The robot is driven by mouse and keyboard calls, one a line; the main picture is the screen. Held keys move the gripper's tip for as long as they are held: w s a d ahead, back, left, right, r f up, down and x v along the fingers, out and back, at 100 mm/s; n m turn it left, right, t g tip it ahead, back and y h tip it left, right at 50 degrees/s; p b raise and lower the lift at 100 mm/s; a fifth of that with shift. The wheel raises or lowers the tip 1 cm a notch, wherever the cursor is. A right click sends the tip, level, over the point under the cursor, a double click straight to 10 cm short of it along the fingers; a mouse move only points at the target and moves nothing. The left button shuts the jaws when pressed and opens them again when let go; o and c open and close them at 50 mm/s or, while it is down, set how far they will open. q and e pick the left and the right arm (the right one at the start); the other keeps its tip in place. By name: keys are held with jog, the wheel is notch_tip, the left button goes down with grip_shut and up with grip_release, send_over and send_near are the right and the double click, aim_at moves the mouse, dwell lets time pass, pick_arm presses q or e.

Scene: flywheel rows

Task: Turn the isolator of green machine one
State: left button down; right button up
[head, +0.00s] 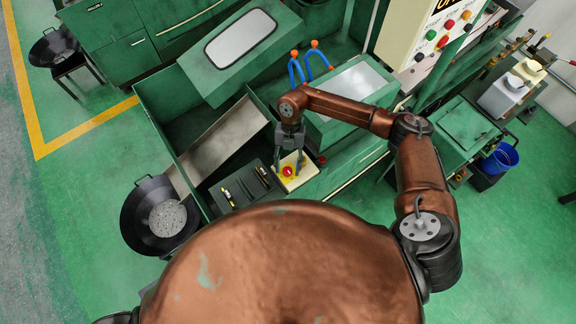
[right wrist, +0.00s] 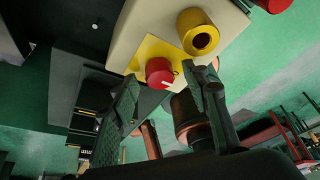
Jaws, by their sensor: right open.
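The isolator is a red knob (head: 288,171) on a yellow plate, on a cream box (head: 300,180) at the near side of the green machine. In the right wrist view the red knob (right wrist: 159,72) shows a short white mark, and a yellow ring-shaped part (right wrist: 198,32) stands beside it. My right gripper (head: 289,153) is open and points down at the knob. In the wrist view its fingertips (right wrist: 165,78) lie either side of the knob, seemingly short of it; contact cannot be told. My left gripper is not in view.
A black panel (head: 245,187) with small handles lies left of the box. A black round pan (head: 160,215) of grey bits stands further left. Blue hoses (head: 296,70) with orange tips rise behind my right arm. A cream panel with coloured buttons (head: 430,35) stands at upper right.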

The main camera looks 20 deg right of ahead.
jog(key=shift+r, duration=0.15)
jog(key=v, duration=1.1)
jog(key=shift+w+r, duration=0.25)
jog(key=shift+r, duration=0.1)
jog(key=shift+d, duration=0.15)
